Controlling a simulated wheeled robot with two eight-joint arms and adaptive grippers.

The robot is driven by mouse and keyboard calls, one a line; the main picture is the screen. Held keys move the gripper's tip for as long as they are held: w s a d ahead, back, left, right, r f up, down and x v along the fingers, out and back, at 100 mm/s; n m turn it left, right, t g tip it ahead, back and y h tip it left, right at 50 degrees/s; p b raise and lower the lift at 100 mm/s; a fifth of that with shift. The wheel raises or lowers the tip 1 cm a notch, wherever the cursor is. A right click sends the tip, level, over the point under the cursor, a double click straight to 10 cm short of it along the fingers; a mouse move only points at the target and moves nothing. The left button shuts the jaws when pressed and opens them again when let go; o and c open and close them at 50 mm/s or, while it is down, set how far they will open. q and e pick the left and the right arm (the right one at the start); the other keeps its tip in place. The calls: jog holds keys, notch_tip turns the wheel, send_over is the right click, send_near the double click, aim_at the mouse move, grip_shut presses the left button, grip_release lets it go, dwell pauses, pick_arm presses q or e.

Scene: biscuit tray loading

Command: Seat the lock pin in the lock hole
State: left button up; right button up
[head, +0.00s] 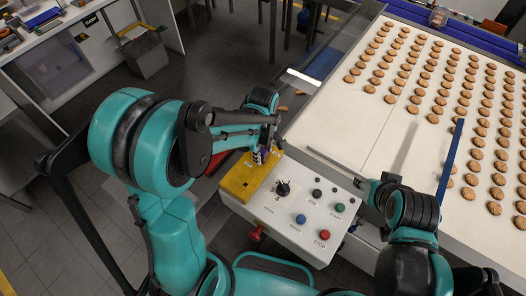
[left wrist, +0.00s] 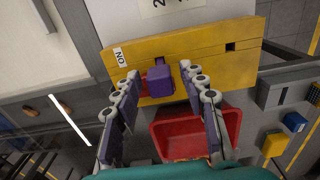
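The purple lock pin (left wrist: 160,82) is at the yellow plate (left wrist: 200,48), near the "ON" label; how it sits there is hidden. A dark square lock hole (left wrist: 230,47) shows empty in the same plate, to the right of the pin. My left gripper (left wrist: 160,72) is open, with one finger on each side of the pin and a small gap on both sides. In the head view my left gripper (head: 263,152) is over the far end of the yellow plate (head: 238,182). My right gripper (head: 370,190) is over the conveyor's near edge; its opening is unclear.
The white control box (head: 300,205) carries a black dial, several buttons and a red STOP button (head: 325,234). A white conveyor (head: 345,125) with rows of biscuits lies right. A blue bar (head: 450,165) is over it. A red bin (left wrist: 195,132) is below the plate.

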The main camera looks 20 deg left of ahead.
pick_arm(q)
jog(key=shift+r, duration=0.15)
notch_tip(320, 180, up, 11)
jog(key=p, duration=0.2)
jog(key=s+a+r+m+t, duration=0.2)
jog(key=s+m+t, duration=0.1)
jog(key=s+m, duration=0.2)
jog(key=s+a+r+m+t, duration=0.2)
jog(key=s+m+t, duration=0.2)
jog(key=m, duration=0.5)
jog(key=shift+s+a+r, duration=0.35)
jog(key=shift+s, duration=0.3)
jog(key=shift+f, duration=0.15)
